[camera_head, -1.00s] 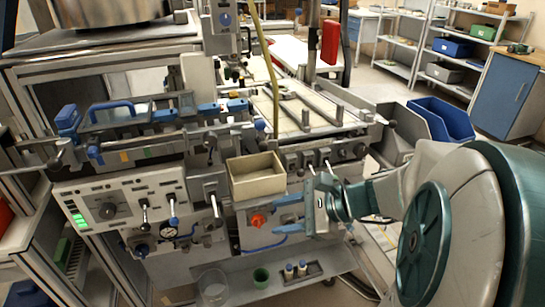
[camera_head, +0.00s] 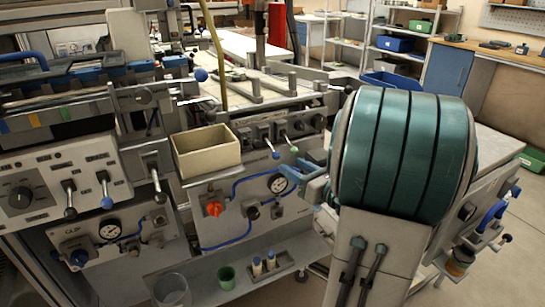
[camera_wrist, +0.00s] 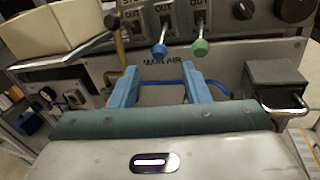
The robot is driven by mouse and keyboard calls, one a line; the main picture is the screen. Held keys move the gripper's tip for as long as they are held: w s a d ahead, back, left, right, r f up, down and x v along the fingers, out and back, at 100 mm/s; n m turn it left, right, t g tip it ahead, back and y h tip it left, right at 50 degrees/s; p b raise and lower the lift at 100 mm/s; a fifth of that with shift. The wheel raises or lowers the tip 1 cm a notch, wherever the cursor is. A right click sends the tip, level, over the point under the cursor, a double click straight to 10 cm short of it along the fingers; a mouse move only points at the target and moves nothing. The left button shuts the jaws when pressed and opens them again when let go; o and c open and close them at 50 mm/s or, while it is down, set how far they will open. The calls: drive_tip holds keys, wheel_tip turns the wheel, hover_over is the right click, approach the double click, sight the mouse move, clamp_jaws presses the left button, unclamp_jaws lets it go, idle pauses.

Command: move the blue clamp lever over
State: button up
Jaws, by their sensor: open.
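A short lever with a blue ball knob (camera_head: 275,154) hangs from the front panel, right of the cream box. A similar lever with a green knob (camera_head: 294,150) is just to its right. In the wrist view the blue knob (camera_wrist: 158,50) and green knob (camera_wrist: 201,47) hang downward, beyond my fingers. My gripper (camera_wrist: 160,88) is open and empty, its blue fingers apart below and in front of both knobs. In the head view my gripper (camera_head: 312,178) is partly hidden by my arm. I cannot read which lever is marked clamp.
The cream box (camera_head: 207,150) stands left of the levers. A red knob (camera_head: 215,209), a gauge (camera_head: 277,184) and blue tubing are below. In the wrist view a grey block with a handle (camera_wrist: 278,90) is close on the right. Another blue-knobbed lever (camera_head: 105,190) is on the left panel.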

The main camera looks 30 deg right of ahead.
sight(279, 158)
drive_tip(key=x, duration=0.9)
drive_tip(key=shift+w+b, duration=0.15)
drive_tip(key=shift+b, duration=0.25)
clamp_jaws()
